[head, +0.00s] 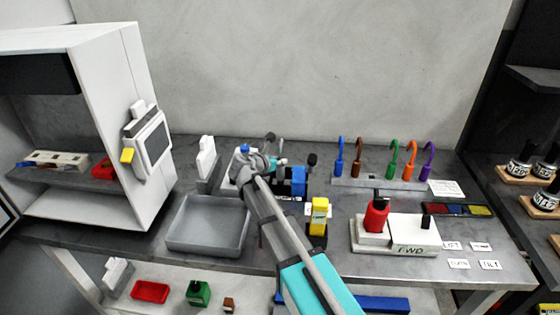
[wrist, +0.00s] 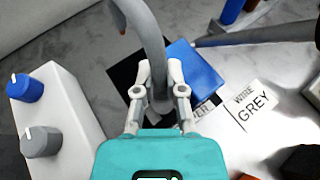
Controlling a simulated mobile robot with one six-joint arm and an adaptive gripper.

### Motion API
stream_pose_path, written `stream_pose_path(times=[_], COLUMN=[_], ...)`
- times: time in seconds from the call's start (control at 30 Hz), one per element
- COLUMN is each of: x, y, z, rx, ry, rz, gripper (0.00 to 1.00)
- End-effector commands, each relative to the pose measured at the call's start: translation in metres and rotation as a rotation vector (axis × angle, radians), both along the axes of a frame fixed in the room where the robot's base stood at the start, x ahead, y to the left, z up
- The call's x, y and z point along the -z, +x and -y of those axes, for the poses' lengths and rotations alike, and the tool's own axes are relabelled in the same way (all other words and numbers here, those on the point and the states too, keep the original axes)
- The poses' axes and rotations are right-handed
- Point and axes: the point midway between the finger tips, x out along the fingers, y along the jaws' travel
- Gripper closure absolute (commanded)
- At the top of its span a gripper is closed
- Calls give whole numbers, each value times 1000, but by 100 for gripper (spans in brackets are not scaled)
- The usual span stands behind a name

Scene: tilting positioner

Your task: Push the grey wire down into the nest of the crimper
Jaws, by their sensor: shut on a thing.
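In the wrist view my gripper (wrist: 160,98) is shut on the grey wire (wrist: 140,25), a thick hooked piece whose bend rises away from the fingers. In the head view my gripper (head: 252,165) is at the back of the bench, left of a blue and black device (head: 298,180) that looks like the crimper. The wrist view shows a blue block (wrist: 197,66) and a black patch (wrist: 124,78) just beyond the fingers. The wire's lower end and the nest are hidden by the fingers, so I cannot tell whether the wire is seated.
A white box with blue and grey knobs (wrist: 62,125) stands close left of the gripper. A card reading WIRE GREY (wrist: 252,103) lies to the right. A grey tray (head: 208,224), a yellow-topped device (head: 319,212) and a rack of coloured hooked wires (head: 385,183) share the bench.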

Motion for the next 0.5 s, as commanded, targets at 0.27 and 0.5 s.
stream_pose_path(times=[0.27, 0.5], x=[6, 10], y=[0, 0], z=[0, 0], rx=[0, 0], ry=[0, 0], rz=[0, 0], gripper=[100, 100])
